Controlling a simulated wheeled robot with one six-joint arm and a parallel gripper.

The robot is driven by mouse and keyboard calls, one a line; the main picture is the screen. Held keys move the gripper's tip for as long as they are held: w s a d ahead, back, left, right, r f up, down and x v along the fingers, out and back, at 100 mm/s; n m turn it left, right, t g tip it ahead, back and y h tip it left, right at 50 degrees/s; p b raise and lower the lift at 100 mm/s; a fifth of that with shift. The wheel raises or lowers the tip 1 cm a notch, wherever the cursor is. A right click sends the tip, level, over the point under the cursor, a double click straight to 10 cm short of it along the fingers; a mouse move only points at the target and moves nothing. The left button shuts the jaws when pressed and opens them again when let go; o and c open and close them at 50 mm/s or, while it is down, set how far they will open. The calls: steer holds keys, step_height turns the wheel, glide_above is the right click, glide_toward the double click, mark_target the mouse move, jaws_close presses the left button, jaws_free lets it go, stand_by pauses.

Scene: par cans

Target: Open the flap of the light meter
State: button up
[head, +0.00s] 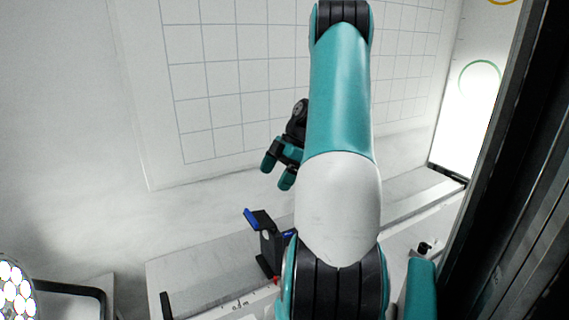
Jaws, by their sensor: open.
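My gripper (278,178), with teal fingertips, hangs left of my arm in the head view. Its two fingers are apart with nothing between them. Below it in the picture, a small black device with a blue edge (264,237) stands on a white bench (190,270). It may be the light meter, but I cannot tell for sure. My arm hides its right side, and I cannot make out a flap or its position. The gripper is apart from the device in the picture.
A black-framed item (75,290) and a round thing with white, honeycomb-like spots (14,290) are at the lower left. A small black knob (424,248) is on the bench at right. A dark upright structure (510,200) fills the right edge. A gridded white panel (215,80) lies behind.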

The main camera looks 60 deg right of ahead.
steer(key=v, duration=0.5)
steer(key=shift+s+d+r, duration=0.1)
steer(key=shift+d+r, duration=0.05)
steer(key=shift+r, duration=0.15)
steer(key=w+a+r+m+g, duration=0.1)
steer(key=w+a, duration=0.3)
steer(key=a, duration=0.4)
steer(key=w+a+r+g+b, duration=0.1)
steer(key=w+a+r, duration=0.15)
steer(key=a, duration=0.65)
steer(key=w+a+r+m, duration=0.1)
steer(key=w+a, duration=0.3)
steer(key=a, duration=0.4)
steer(key=s+a+g+b, duration=0.1)
steer(key=s+a, duration=0.2)
steer(key=a, duration=0.6)
steer(key=s+a, duration=0.2)
steer(key=a, duration=0.6)
steer(key=s+a+f+m+h, duration=0.1)
steer(key=s+a+f+m, duration=0.1)
steer(key=s+a, duration=0.6)
steer(key=s, duration=0.3)
steer(key=shift+s+a+g+b, duration=0.3)
steer(key=shift+g, duration=0.1)
steer(key=shift+c, duration=0.2)
